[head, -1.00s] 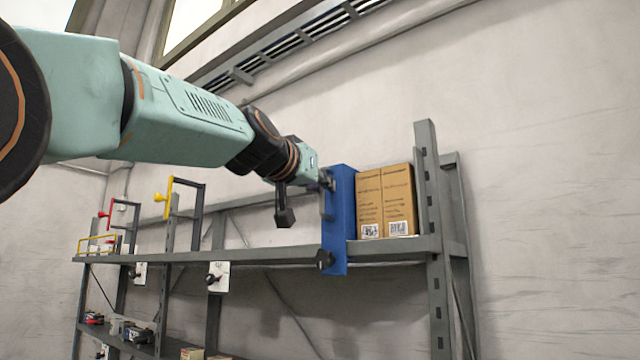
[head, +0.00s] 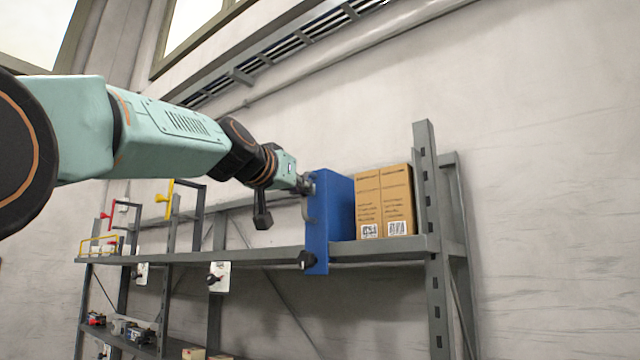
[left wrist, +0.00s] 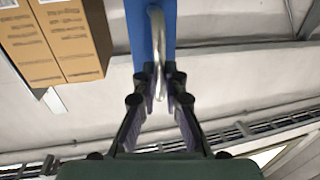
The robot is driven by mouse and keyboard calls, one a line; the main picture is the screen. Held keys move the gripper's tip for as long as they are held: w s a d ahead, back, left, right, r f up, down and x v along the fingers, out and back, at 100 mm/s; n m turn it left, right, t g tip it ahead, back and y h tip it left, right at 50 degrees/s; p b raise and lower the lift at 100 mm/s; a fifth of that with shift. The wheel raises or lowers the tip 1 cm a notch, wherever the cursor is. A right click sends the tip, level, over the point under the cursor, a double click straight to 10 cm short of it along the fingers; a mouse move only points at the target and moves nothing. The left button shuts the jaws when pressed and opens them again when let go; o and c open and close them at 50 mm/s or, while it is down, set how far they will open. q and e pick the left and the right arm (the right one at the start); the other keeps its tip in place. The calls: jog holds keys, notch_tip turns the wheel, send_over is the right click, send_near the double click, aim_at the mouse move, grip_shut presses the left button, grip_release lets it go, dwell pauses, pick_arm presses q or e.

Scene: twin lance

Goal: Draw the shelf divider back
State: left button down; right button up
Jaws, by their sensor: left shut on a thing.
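The blue shelf divider (head: 334,215) stands upright on the upper shelf, left of the cardboard boxes, with a black knob (head: 307,260) low on its front. My left gripper (head: 306,184) is at the upper front of the divider, shut on its handle. In the left wrist view the fingers (left wrist: 160,85) close around the pale curved handle (left wrist: 158,40) on the blue divider (left wrist: 140,30). My right gripper is in neither view.
Two cardboard boxes (head: 384,202) stand right of the divider, beside the grey shelf post (head: 432,190). The upper shelf (head: 270,254) is bare just left of the divider. Yellow and red handled frames stand further left. A white wall is behind.

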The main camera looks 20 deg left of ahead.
pick_arm(q)
jog(key=w+a+p, duration=0.1)
jog(key=w+a, duration=0.2)
jog(key=a, duration=0.5)
jog(key=shift+a+r, duration=0.25)
jog(key=shift+s, duration=0.1)
jog(key=c, duration=1.7)
grip_release()
jog(key=shift+o, duration=1.4)
jog(key=shift+s+d, duration=0.1)
jog(key=shift+s, duration=0.1)
jog(key=shift+w+f, duration=0.15)
jog(key=shift+w, duration=0.15)
jog(key=shift+s+d, duration=0.1)
